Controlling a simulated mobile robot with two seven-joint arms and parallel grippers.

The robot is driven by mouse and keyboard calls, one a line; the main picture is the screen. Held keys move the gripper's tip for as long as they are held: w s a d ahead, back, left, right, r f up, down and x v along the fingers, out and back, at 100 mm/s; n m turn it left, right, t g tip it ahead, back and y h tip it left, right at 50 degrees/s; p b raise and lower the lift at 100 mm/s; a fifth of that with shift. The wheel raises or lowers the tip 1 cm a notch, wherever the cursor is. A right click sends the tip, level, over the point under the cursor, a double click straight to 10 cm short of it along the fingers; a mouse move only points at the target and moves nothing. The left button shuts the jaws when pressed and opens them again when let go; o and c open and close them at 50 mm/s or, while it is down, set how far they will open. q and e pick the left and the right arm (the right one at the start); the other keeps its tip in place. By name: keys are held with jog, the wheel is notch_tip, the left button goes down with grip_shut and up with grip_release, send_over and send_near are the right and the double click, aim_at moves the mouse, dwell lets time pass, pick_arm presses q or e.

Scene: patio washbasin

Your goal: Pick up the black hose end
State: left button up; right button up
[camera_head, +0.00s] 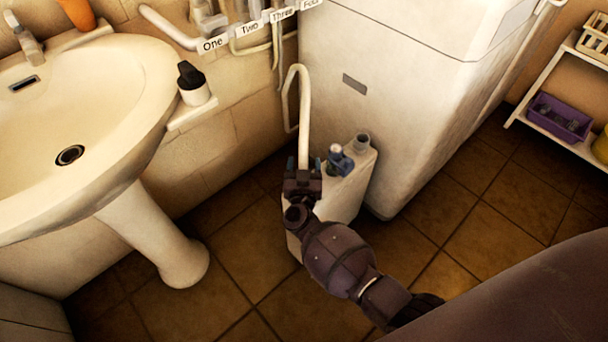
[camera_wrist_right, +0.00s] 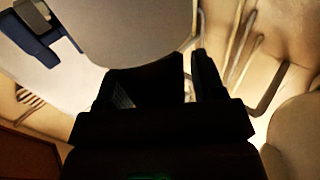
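My right gripper (camera_head: 303,166) points away from me at the side of the white canister (camera_head: 345,196). Its two fingertips stand apart, with the lower end of a white hose (camera_head: 304,120) between or just behind them. I cannot make out a black hose end; that end of the hose is hidden by the dark gripper. In the right wrist view the gripper (camera_wrist_right: 188,78) is almost black, with a thin bright gap beside the right finger. I cannot tell whether it grips anything. My left gripper is not in view.
The canister has a blue-grey fitting (camera_head: 339,160) and an open neck on top. A white cabinet (camera_head: 390,100) stands behind it. A washbasin (camera_head: 130,85) is at left. Pipes labelled One, Two, Three and Four run along the wall. Tiled floor (camera_head: 225,255) is free in front.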

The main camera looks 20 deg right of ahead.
jog(key=c, duration=0.9)
jog(key=shift+r, duration=0.1)
